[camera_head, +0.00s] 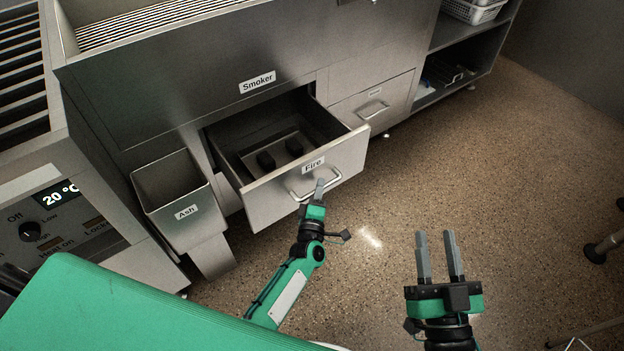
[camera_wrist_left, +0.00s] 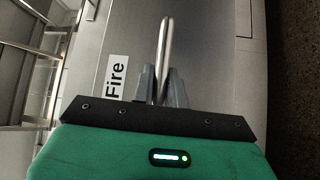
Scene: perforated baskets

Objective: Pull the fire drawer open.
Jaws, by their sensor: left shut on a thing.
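The fire drawer (camera_head: 270,205) is a grey metal drawer with a "Fire" label. It stands pulled out of the smoker cabinet, and dark pieces lie inside it. Its bar handle (camera_head: 328,181) is on the front face. My left gripper (camera_head: 319,187) is at the handle and shut on it. In the left wrist view the handle (camera_wrist_left: 166,40) runs between the two fingers of the left gripper (camera_wrist_left: 162,85), beside the "Fire" label. My right gripper (camera_head: 438,257) is open and empty above the floor, to the right of the drawer.
The ash bin (camera_head: 172,220) stands left of the drawer. Another closed drawer (camera_head: 372,108) is to its right. A shelf with a white perforated basket (camera_head: 474,10) is at upper right. A control panel (camera_head: 50,215) is at left. The floor (camera_head: 480,170) in front is mostly clear.

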